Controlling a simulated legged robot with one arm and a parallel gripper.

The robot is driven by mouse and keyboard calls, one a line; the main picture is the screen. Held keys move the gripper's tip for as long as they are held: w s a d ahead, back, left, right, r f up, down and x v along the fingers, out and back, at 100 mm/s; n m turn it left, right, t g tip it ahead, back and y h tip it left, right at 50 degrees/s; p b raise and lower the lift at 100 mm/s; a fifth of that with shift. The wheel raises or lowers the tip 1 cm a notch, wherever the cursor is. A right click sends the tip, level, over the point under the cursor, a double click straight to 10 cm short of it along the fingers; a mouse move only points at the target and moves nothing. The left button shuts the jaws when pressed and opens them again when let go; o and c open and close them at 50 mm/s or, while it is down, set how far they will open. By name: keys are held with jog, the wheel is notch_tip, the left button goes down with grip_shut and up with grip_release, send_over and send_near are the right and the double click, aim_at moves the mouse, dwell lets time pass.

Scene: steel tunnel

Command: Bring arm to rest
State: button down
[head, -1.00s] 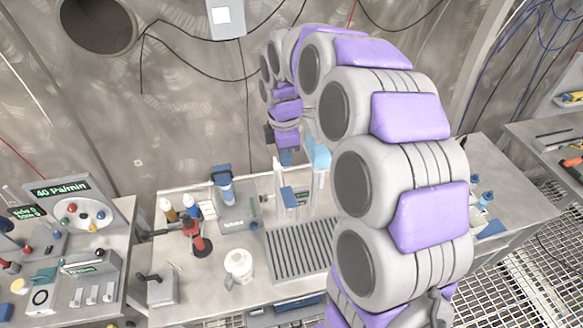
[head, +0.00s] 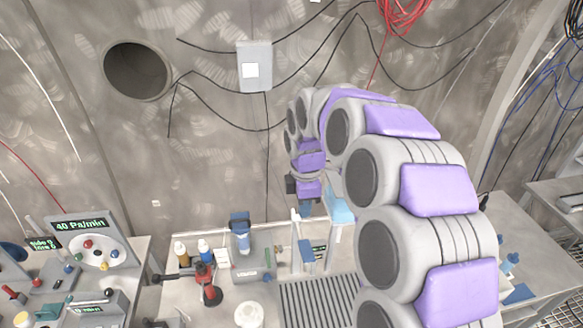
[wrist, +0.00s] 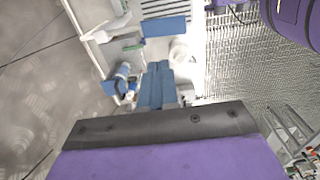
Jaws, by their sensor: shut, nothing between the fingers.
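My arm rises at the right of the head view and curls over to the left, with its end hanging down above the back of the workbench. My gripper (head: 306,208) is at that end, small in the head view. The wrist view shows my gripper (wrist: 157,68) from behind as two blue fingers lying together. It is shut and nothing shows between the fingers. It hangs in the air near the white and blue stand (head: 306,252) on the bench.
The workbench carries a blue-topped device (head: 241,235), a red and black tool (head: 207,283), a white mug (head: 249,315) and a ribbed tray (head: 318,300). A control console (head: 90,245) stands at left. Cables and a grey box (head: 254,68) are on the tunnel wall behind.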

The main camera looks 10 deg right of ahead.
jog(key=s+f+m+b, duration=0.4)
jog(key=s+m, duration=0.2)
jog(key=s, duration=0.5)
jog(key=s+d+f+m+g+b, duration=0.1)
jog(key=s+f+m+b, duration=0.4)
jog(key=s, duration=0.7)
jog(key=s+d+f+m+g+b, duration=0.1)
jog(key=s+f+m+b, duration=0.3)
jog(key=s+m, duration=0.3)
jog(key=s+f, duration=0.1)
jog(key=s, duration=0.4)
jog(key=shift+d+f+b, duration=0.2)
jog(key=shift+d+b, duration=0.05)
jog(key=shift+b, duration=0.15)
jog(key=shift+a, duration=0.25)
jog(key=shift+d, duration=0.2)
jog(key=shift+a, duration=0.1)
